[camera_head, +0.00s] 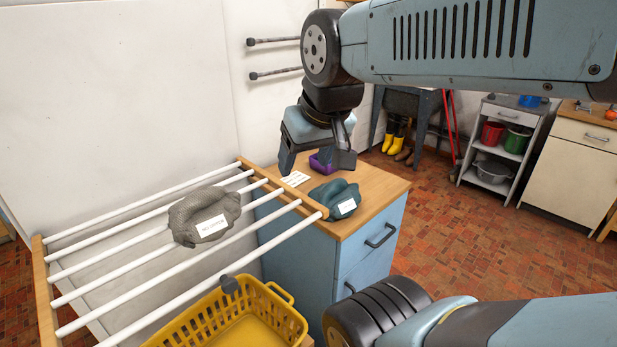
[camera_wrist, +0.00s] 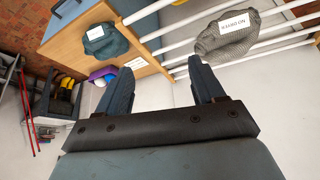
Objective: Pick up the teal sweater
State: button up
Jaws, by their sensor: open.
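The teal sweater (camera_head: 334,200) is a folded bundle with a white label. It lies on the wooden top of the blue cabinet (camera_head: 378,205), near the end of the drying rack. In the wrist view the teal sweater (camera_wrist: 106,42) is at the upper left, beyond the left fingertip. My gripper (camera_head: 315,165) is open and empty, above the cabinet top and behind the sweater in the head view. In the wrist view my gripper (camera_wrist: 160,75) shows its two fingers apart with nothing between them. I cannot tell its exact height above the cabinet.
A grey knitted garment (camera_head: 205,215) with a white label lies on the white bars of the drying rack (camera_head: 115,228). A purple container (camera_head: 321,162) and a white card (camera_head: 296,179) are on the cabinet top. A yellow basket (camera_head: 240,315) stands below the rack. Open tiled floor lies right.

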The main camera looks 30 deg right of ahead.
aim_at(342, 198)
jog(key=z, duration=0.8)
jog(key=k, duration=0.6)
jog(key=u, duration=0.1)
jog(key=i, duration=0.5)
jog(key=u, duration=0.05)
